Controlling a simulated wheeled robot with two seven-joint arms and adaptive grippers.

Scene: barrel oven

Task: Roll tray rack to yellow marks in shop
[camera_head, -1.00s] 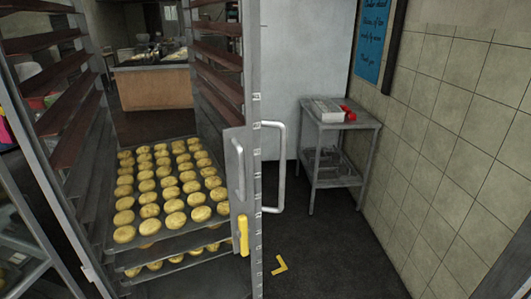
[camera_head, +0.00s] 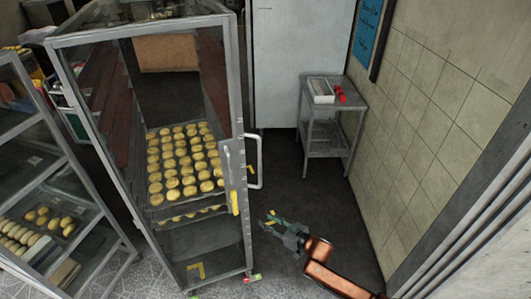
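The tall metal tray rack (camera_head: 240,120) stands upright left of centre. It has a white handle (camera_head: 259,165) and a yellow latch (camera_head: 234,203) on its right front post. Its trays (camera_head: 165,201) hold rows of round golden buns. My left gripper is out of view.
Another rack (camera_head: 65,165) with bread stands close at the left. A small metal table (camera_head: 338,112) with a white box and red items stands back right, by the tiled wall (camera_head: 430,110). The dark floor (camera_head: 300,190) between rack and wall is clear.

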